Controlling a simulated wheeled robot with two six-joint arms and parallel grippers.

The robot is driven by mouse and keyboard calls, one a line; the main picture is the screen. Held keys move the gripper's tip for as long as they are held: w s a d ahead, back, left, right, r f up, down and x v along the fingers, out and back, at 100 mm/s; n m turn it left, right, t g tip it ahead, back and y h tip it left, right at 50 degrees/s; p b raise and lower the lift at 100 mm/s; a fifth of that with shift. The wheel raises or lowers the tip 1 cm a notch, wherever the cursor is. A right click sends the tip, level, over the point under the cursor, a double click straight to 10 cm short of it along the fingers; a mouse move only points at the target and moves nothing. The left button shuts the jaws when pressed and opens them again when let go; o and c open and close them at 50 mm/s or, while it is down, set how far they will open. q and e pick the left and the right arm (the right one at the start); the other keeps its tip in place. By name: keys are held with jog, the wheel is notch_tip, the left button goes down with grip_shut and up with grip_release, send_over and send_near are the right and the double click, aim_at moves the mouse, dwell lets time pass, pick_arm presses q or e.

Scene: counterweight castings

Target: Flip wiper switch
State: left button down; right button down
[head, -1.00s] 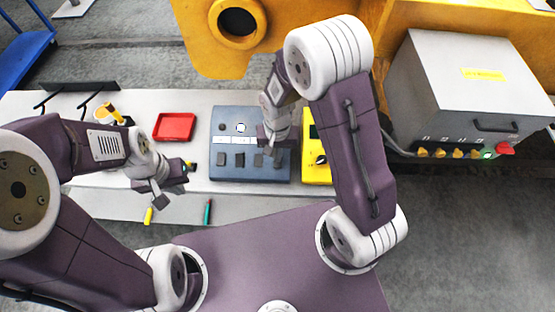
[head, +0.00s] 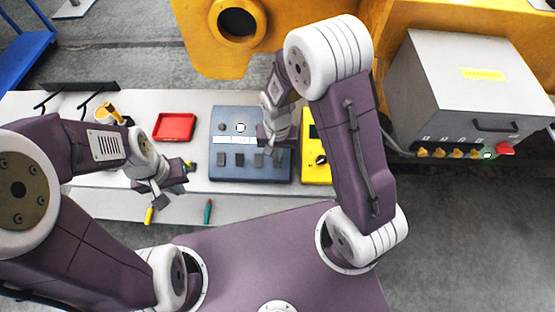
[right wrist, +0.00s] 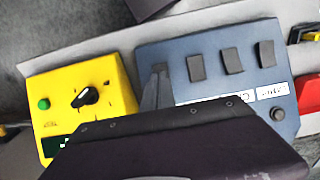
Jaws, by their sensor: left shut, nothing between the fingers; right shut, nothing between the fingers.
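A blue-grey switch panel (head: 222,171) lies on the bench in the head view, with a row of dark rocker switches along its near side. In the right wrist view the panel (right wrist: 185,48) shows three dark switches clearly, the middle one (right wrist: 231,61) among them. White label strips (right wrist: 271,91) are too small or hidden to read, so I cannot tell which switch is the wiper one. My right gripper (head: 277,158) is shut and empty over the panel's right part. In its wrist view its fingertips (right wrist: 158,80) cover the end of the row. My left gripper (head: 162,198) is shut and empty, left of the panel.
A yellow box (head: 317,172) with a black knob stands right of the panel. A red tray (head: 174,127) lies to its left. Yellow (head: 149,216) and green (head: 208,211) markers lie near the front. A grey cabinet (head: 465,75) stands at the right.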

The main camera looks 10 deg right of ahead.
aim_at(277, 164)
jog(key=shift+f+b, duration=1.05)
jog(key=shift+f, duration=0.35)
dwell(0.5)
jog(key=shift+r, duration=0.1)
notch_tip(277, 164, up, 7)
jog(key=p, duration=0.6)
dwell(0.3)
